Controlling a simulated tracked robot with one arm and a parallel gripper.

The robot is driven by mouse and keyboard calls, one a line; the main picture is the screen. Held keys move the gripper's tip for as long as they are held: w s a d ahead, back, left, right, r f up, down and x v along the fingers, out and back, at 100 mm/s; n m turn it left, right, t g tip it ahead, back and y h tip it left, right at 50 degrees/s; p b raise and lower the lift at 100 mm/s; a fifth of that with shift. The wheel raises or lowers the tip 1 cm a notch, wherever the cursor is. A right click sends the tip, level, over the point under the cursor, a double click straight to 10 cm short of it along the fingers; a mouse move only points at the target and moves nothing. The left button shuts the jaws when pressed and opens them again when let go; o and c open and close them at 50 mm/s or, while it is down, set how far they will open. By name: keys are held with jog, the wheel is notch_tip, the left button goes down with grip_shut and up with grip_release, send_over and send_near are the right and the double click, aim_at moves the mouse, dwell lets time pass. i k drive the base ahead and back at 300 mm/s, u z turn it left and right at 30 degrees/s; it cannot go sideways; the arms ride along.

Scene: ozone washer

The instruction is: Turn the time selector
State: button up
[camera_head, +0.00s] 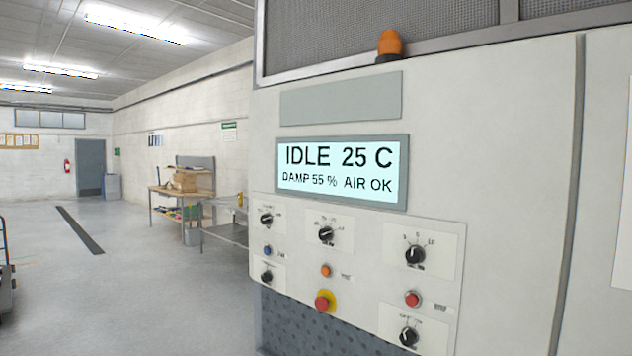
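The washer's control panel (378,238) fills the right half of the view, seen at an angle. It carries several black rotary knobs: an upper left knob (266,219), an upper middle knob (326,234), an upper right knob (415,255), a lower left knob (266,277) and a lower right knob (409,336). Their small labels are too blurred to read, so I cannot tell which is the time selector. The display (341,169) above reads IDLE 25 C, DAMP 55 %, AIR OK. My gripper is not in view.
Among the knobs are a blue button (267,251), an orange button (326,271), a red button (413,299) and a red emergency stop (323,302). An amber beacon (390,43) sits above. A workbench (181,203) stands behind left; the floor (150,290) there is clear.

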aim_at(326, 234)
jog(key=z, duration=0.1)
jog(key=i, duration=1)
jog(key=u, duration=0.1)
